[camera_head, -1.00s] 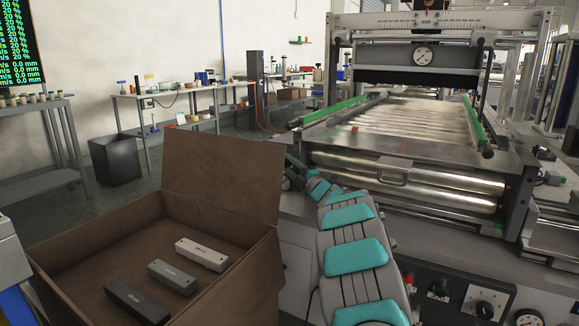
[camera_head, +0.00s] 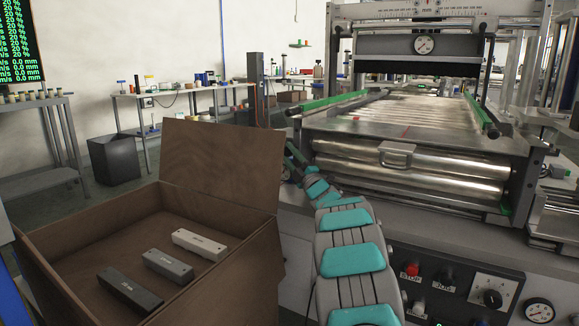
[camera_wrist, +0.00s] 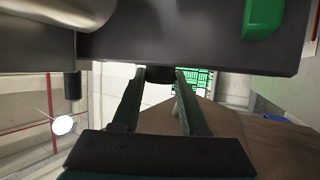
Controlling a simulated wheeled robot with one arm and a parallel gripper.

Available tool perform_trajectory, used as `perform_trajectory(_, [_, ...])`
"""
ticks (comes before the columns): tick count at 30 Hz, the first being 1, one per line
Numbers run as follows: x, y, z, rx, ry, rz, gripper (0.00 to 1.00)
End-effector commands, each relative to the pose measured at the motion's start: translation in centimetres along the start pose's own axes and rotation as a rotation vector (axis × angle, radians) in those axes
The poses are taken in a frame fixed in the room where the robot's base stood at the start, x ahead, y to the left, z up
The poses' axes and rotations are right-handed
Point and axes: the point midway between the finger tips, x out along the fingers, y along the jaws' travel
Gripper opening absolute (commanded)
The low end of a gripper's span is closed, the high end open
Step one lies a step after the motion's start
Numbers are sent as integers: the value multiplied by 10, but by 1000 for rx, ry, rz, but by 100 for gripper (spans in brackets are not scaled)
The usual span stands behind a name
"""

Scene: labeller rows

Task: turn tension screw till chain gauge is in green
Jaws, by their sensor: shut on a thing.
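In the wrist view my gripper (camera_wrist: 160,80) has its two dark green fingers closed on a small dark round knob (camera_wrist: 159,73), which looks like the tension screw. The knob sits under the edge of a dark machine part (camera_wrist: 200,45). In the head view my arm reaches to the left front corner of the roller machine (camera_head: 420,135), and the fingertips cannot be made out there. A round white dial gauge (camera_head: 423,44) is on the machine's upper crossbar. Another dial (camera_head: 539,312) is at the lower right. I cannot tell which is the chain gauge, nor read any green zone.
An open brown box (camera_head: 245,262) with three small bars stands left of my arm. A control panel (camera_head: 455,280) with a red button and a black knob is at the right front. A dark bin (camera_head: 115,158) and workbenches stand behind at the left.

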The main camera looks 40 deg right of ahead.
Motion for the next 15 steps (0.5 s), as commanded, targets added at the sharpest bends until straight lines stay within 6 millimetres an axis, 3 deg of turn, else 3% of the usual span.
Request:
perform_trajectory(2, [-3, -11, 1, 23, 0, 47, 0])
perform_trajectory(15, [0, -7, 0, 98, -1, 230, 0])
